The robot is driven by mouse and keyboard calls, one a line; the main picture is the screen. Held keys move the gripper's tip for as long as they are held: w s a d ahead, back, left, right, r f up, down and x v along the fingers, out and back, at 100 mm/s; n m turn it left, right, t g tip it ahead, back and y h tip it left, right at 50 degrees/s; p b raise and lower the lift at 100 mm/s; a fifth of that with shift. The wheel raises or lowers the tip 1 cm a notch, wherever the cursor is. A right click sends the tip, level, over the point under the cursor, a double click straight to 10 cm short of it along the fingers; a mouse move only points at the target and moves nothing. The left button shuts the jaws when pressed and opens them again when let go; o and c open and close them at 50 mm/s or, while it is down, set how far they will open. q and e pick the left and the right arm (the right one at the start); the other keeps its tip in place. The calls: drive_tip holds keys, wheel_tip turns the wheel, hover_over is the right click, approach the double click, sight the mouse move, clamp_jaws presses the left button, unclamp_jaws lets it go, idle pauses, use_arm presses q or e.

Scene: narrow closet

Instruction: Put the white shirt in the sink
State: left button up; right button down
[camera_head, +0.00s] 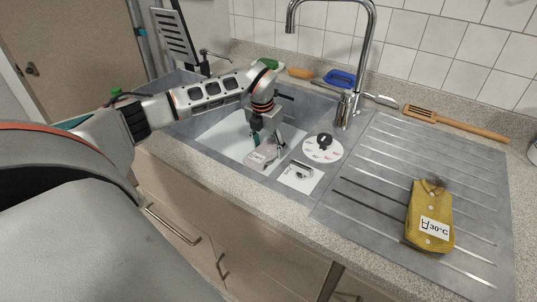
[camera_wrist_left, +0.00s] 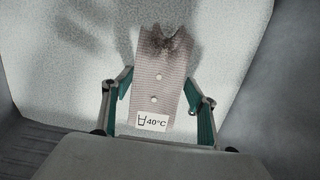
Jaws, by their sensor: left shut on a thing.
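The white shirt (camera_head: 262,158) is a folded, pale pinkish-grey shirt inside the sink basin. In the left wrist view the shirt (camera_wrist_left: 160,78) shows a dark-stained collar, buttons and a "40°C" wash label. My left gripper (camera_head: 268,140) reaches down into the basin from above and is shut on the shirt. In the left wrist view its teal-padded fingers (camera_wrist_left: 160,110) stand on either side of the shirt. The sink (camera_head: 222,134) is grey with a pale white surface inside. I cannot tell whether the shirt touches that surface. My right gripper is not in view.
A yellow shirt (camera_head: 429,205) labelled "30°C" lies on the ribbed drainboard (camera_head: 375,185). A round dial (camera_head: 323,148) and a small panel (camera_head: 300,175) are right of the basin. The tall faucet (camera_head: 372,45) stands behind.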

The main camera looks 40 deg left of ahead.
sight(267, 148)
use_arm(q)
wheel_tip(267, 148, down, 3)
drive_tip(key=shift+r, duration=0.1)
drive_tip(key=shift+f+b, duration=0.3)
drive_tip(key=shift+r, duration=0.15)
drive_tip(key=o, duration=1.2)
